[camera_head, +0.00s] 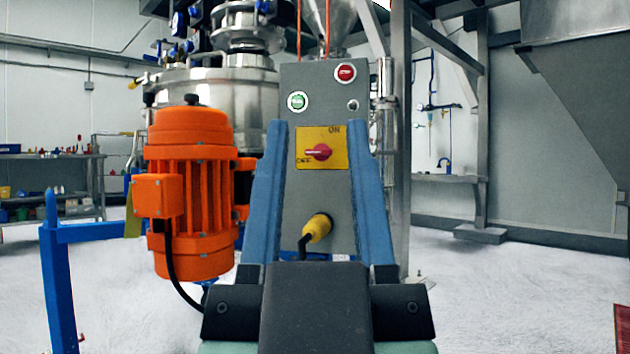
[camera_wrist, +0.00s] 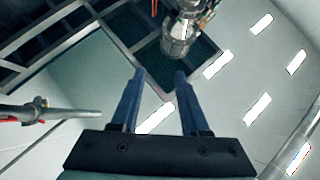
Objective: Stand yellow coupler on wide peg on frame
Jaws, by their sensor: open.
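The yellow coupler (camera_head: 318,228) sits low on the front of a grey control box, tilted, with a black cable at its lower end. I cannot tell whether this is the wide peg. My gripper (camera_head: 320,135) is open, its two blue fingers pointing up. In the head view the coupler shows between the fingers, beyond them; I see no contact. The wrist view shows the open fingers (camera_wrist: 158,76) with nothing between them, and no coupler.
The control box (camera_head: 320,90) carries buttons and a red switch on a yellow plate. A large orange motor (camera_head: 195,195) stands just left of my gripper, with a black cable below. A metal post (camera_head: 400,150) rises at the right. Open floor (camera_head: 510,290) lies farther right.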

